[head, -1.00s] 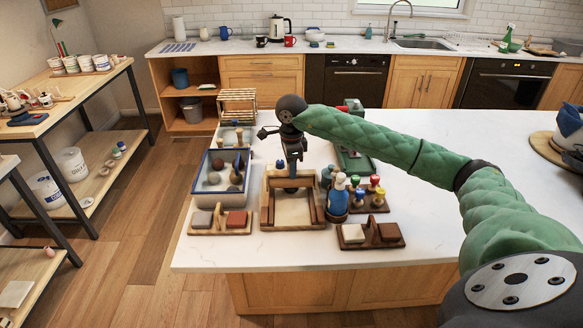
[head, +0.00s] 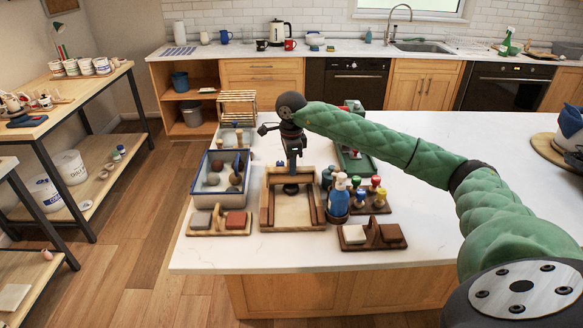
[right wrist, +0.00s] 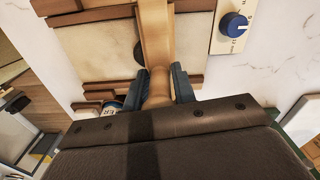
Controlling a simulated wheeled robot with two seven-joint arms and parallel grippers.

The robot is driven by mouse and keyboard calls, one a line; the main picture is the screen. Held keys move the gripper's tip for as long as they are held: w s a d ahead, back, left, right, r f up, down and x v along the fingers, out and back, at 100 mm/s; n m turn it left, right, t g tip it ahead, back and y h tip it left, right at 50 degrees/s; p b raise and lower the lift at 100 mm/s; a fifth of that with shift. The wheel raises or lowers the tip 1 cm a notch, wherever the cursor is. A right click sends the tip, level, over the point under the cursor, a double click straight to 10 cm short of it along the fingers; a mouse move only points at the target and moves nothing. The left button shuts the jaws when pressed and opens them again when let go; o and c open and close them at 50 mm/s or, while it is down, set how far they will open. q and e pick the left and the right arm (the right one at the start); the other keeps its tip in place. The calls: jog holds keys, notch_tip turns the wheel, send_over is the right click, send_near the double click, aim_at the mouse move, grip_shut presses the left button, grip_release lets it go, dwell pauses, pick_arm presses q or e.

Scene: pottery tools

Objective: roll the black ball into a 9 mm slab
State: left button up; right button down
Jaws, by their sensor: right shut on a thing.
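The black ball (head: 291,189) lies on the pale bed of a wooden-railed rolling board (head: 291,211) on the island. It shows partly in the right wrist view (right wrist: 139,57), half hidden behind a wooden tool. My right gripper (head: 293,170) is above the board's far part, over the ball. In the right wrist view it (right wrist: 158,88) is shut on the narrow end of that tan wooden tool (right wrist: 156,40), whose wider part reaches over the board. I cannot tell whether the tool touches the ball. My left gripper is not in view.
A blue-rimmed bin (head: 221,192) with tools stands left of the board. A blue bottle (head: 337,198) and colored-knob tools (head: 375,192) stand close on the right. Block holders (head: 220,222) (head: 371,236) sit in front. A blue dial (right wrist: 234,24) is beside the board.

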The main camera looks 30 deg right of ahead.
jog(key=shift+s+f, duration=0.15)
jog(key=shift+s+a, duration=0.35)
jog(key=shift+s, duration=0.15)
jog(key=shift+s+f+b, duration=0.1)
jog(key=shift+b, duration=0.25)
jog(key=shift+s+a, duration=0.45)
jog(key=shift+s, duration=0.2)
jog(key=shift+w, duration=0.1)
